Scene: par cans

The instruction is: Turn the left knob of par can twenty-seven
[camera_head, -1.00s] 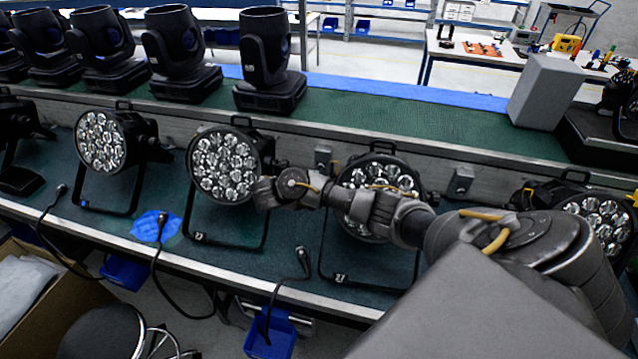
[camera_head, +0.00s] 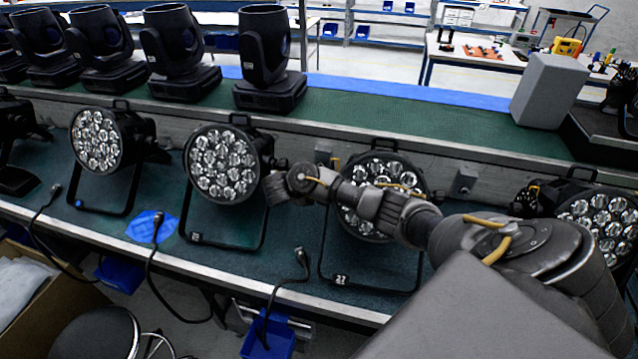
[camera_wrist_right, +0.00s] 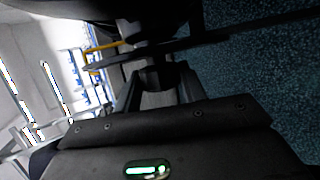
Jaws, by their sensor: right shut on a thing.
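Par can twenty-seven (camera_head: 409,181) is a black round lamp with several clear lenses, standing on a bracket with a white number label (camera_head: 341,280). My right arm crosses in front of it from the right, and its wrist is at the lamp's left side. The left knob is hidden behind the wrist in the head view. In the right wrist view my right gripper (camera_wrist_right: 160,88) has its two fingers on either side of a dark round part (camera_wrist_right: 157,77), which seems to be the knob; its turn angle cannot be read. My left gripper is not in view.
Another par can (camera_head: 222,165) stands close to the left of my right wrist. More par cans stand at both ends of the bench. Moving-head lights (camera_head: 268,60) line the upper green shelf. A loose cable (camera_head: 280,285) rises at the front. A grey box (camera_head: 548,90) stands at the right.

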